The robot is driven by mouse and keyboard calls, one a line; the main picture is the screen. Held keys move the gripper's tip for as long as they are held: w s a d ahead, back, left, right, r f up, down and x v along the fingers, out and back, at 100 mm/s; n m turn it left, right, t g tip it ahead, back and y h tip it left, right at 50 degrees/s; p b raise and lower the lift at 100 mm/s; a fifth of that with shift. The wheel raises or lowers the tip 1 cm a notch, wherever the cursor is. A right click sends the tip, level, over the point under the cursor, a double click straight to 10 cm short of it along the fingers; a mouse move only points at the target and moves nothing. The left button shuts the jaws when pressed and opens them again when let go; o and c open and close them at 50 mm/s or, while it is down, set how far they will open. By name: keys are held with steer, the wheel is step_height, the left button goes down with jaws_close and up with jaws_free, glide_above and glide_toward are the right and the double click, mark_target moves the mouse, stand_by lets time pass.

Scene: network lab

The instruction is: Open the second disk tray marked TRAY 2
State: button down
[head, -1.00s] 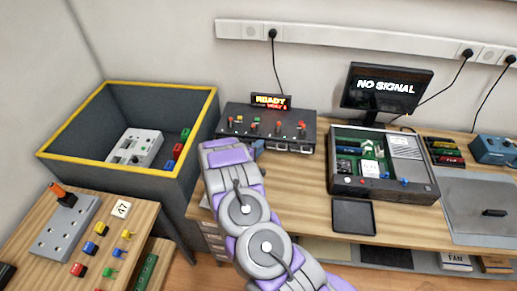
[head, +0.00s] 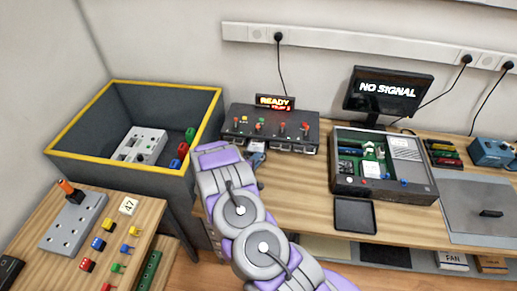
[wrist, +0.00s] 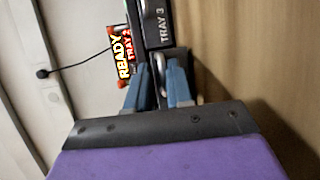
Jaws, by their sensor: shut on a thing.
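The disk unit (head: 270,130) is a dark box at the back of the bench, with tray fronts along its lower front edge. In the wrist view, a label TRAY 3 (wrist: 162,25) shows on the neighbouring tray. My gripper (head: 257,159) is at the left part of the unit's front. In the wrist view, my gripper (wrist: 165,78) has blue fingers shut on a dark tray front beside TRAY 3. The held tray's label is hidden, and it appears to stand out from the unit. A lit sign (head: 275,102) reads READY, with TRAY 2 below it.
A deep grey bin (head: 73,162) with a yellow rim stands left of my arm. An open chassis (head: 383,165) and a shallow black tray (head: 355,214) are to the right. A monitor (head: 388,92) reads NO SIGNAL. The bench is clear between my gripper and the chassis.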

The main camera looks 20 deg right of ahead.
steer(key=s, duration=0.1)
steer(key=s+a, duration=0.1)
steer(key=s, duration=0.1)
steer(key=shift+a+f, duration=0.3)
steer(key=shift+f, duration=0.1)
steer(key=c, duration=1.4)
jaws_free()
steer(key=shift+w, duration=0.1)
steer(key=shift+o, duration=0.8)
steer(key=shift+w+d+f, duration=0.1)
steer(key=shift+w+r, duration=0.15)
steer(key=shift+r, duration=0.1)
